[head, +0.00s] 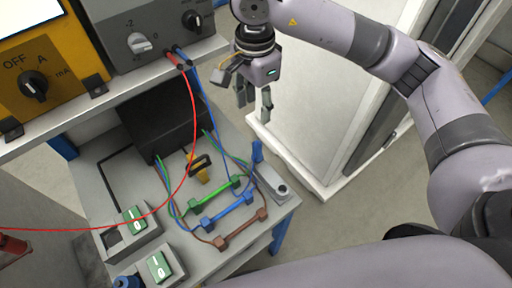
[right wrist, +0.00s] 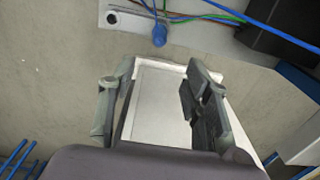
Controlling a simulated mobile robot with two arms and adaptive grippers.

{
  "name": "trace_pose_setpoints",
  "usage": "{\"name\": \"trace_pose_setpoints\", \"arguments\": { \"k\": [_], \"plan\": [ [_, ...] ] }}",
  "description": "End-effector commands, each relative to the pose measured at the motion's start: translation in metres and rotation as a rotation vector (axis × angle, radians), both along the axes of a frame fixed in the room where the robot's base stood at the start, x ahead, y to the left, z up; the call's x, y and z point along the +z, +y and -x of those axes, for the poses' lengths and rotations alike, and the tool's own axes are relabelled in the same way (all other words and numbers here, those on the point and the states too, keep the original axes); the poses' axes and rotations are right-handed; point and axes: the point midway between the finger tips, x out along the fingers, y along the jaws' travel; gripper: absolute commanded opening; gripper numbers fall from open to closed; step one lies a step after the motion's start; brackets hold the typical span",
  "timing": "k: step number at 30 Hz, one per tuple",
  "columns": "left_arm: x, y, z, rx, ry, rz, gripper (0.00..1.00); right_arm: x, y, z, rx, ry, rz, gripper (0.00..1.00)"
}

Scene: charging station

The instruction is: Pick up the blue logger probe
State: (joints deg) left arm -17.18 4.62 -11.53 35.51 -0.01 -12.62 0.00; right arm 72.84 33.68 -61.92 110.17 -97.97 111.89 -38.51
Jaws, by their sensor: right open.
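A small blue piece (head: 257,151), which looks like the blue logger probe, stands upright at the right edge of the grey bench, at the end of a grey holder (head: 272,186). In the right wrist view the blue piece (right wrist: 159,36) shows at the top, beyond the fingers, by the bench edge. My right gripper (head: 247,97) is open and empty, above and behind the blue piece in the head view, and apart from it. Its open fingers also show in the right wrist view (right wrist: 153,100), with a pale panel far below. My left gripper is out of view.
Green, blue and brown terminal bars (head: 228,208) with cables lie left of the holder. A black box (head: 160,120) stands behind them. A red cable (head: 190,140) hangs across the bench. A white-edged panel (head: 335,90) stands to the right.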

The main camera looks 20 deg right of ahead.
Motion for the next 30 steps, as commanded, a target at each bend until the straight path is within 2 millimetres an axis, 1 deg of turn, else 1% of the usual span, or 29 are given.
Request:
{"name": "trace_pose_setpoints", "arguments": {
  "k": [5, 9, 12, 15, 20, 23, 28, 30],
  "plan": [
    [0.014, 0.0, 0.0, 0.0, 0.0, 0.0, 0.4, -0.033, -0.001, 0.002, 0.0, 0.008, 0.003, 0.45],
    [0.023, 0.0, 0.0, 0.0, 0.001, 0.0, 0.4, -0.064, -0.001, 0.003, 0.0, 0.01, 0.002, 0.45],
    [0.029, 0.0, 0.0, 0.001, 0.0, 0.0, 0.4, -0.084, 0.0, 0.002, 0.0, 0.008, 0.0, 0.45],
    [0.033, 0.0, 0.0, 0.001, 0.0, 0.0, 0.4, -0.101, 0.0, 0.002, 0.0, 0.007, -0.001, 0.45],
    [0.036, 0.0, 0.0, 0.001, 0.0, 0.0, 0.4, -0.114, 0.0, 0.001, 0.001, 0.004, -0.002, 0.45],
    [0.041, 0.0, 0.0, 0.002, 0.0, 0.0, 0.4, -0.119, -0.001, 0.001, 0.0, 0.007, -0.002, 0.45],
    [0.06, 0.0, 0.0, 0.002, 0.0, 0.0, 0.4, -0.142, -0.006, -0.002, -0.001, 0.009, -0.001, 0.45],
    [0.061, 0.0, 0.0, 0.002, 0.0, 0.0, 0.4, -0.154, -0.005, -0.002, 0.0, 0.007, -0.003, 0.45]
  ]
}}
